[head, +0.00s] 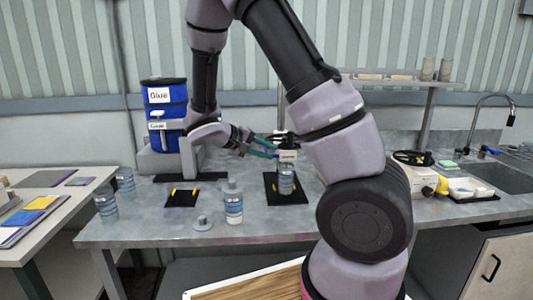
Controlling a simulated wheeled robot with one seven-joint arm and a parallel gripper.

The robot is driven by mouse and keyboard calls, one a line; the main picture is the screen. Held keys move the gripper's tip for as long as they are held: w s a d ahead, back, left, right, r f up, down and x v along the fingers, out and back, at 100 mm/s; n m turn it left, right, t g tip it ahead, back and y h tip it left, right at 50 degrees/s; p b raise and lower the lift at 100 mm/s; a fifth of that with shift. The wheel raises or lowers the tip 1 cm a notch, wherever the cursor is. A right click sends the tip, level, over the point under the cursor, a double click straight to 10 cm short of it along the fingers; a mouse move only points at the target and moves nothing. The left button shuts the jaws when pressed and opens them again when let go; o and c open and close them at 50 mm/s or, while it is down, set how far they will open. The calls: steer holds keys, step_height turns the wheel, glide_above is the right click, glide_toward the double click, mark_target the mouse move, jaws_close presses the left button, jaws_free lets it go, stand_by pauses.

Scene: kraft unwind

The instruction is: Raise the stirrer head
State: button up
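The stirrer head (287,156) is a small white block with a dark label. It sits low, directly above a blue-and-clear jar (286,182) on a black mat (271,192). My gripper (275,150) reaches in from the left at the height of the head. Its two teal fingers are spaced apart, with their tips at or very near the head's left side. I cannot tell whether they touch or hold it.
A blue glue drum (166,104) stands on a grey dispenser at the left. A sink (503,175) is far right.

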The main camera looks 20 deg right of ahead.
mark_target(266, 150)
steer(key=w+a+f+n+t+h, duration=0.2)
steer(key=w+a+f+n+t, duration=0.2)
steer(key=w+a+t, duration=0.15)
steer(key=x, duration=1.1)
steer(key=shift+w+d+r, duration=0.1)
steer(key=shift+w+r, duration=0.15)
jaws_close()
stand_by(0.9)
